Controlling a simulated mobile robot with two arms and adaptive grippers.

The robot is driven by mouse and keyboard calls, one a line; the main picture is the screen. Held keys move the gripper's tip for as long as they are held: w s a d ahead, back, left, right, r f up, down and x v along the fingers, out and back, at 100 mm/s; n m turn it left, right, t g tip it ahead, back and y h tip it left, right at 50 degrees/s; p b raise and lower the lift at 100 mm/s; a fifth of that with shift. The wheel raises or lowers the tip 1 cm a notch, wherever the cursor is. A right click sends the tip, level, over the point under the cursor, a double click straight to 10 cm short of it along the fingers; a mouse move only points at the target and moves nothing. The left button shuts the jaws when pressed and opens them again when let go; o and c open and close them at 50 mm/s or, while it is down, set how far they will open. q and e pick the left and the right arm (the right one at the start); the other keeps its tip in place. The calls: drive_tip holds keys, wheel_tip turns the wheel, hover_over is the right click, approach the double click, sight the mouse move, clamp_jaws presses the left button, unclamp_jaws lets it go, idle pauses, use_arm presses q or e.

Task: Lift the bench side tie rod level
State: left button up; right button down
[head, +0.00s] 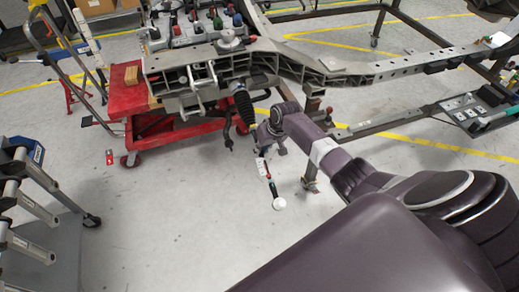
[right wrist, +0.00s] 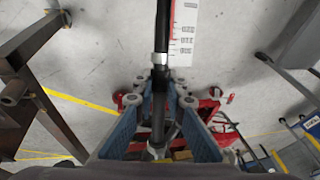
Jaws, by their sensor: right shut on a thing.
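The tie rod is a thin black rod (right wrist: 162,25) with a silver collar, running down the middle of the right wrist view. My right gripper (right wrist: 160,100) is shut on it, with a blue finger on each side of the rod. In the head view my right gripper (head: 268,133) is small, below the front edge of the chassis, beside a black ribbed boot (head: 244,103). My arm and wrist hide much of the rod there, so I cannot tell whether it is level. My left gripper is not in view.
A white-and-red graduated scale (right wrist: 183,38) shows beside the rod. The grey chassis frame (head: 330,72) spans above my right gripper. A red cart (head: 128,98) stands to the left, with a grey rack (head: 35,205) nearer. The floor (head: 180,225) between is mostly clear.

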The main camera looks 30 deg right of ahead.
drive_tip(key=r+g, duration=0.1)
drive_tip(key=r, duration=0.1)
drive_tip(key=r+g+p, duration=0.1)
drive_tip(key=r, duration=0.1)
drive_tip(key=r+g+p, duration=0.1)
drive_tip(key=r, duration=0.2)
drive_tip(key=shift+s+a+y, duration=0.1)
drive_tip(key=shift+s+y, duration=0.2)
drive_tip(key=shift+s, duration=0.05)
drive_tip(key=shift+s+r+g, duration=0.15)
drive_tip(key=shift+r+g, duration=0.35)
drive_tip(key=shift+r, duration=0.4)
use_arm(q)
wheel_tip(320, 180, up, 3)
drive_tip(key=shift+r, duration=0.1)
use_arm(e)
drive_tip(key=shift+r, duration=0.15)
drive_tip(key=c, duration=2.2)
unclamp_jaws()
drive_tip(key=shift+o, duration=1.1)
drive_tip(key=shift+s+r, duration=0.1)
drive_tip(key=shift+s, duration=0.15)
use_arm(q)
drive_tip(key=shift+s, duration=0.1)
use_arm(e)
wheel_tip(320, 180, up, 12)
drive_tip(key=d, duration=0.2)
drive_tip(key=shift+d+f, duration=0.2)
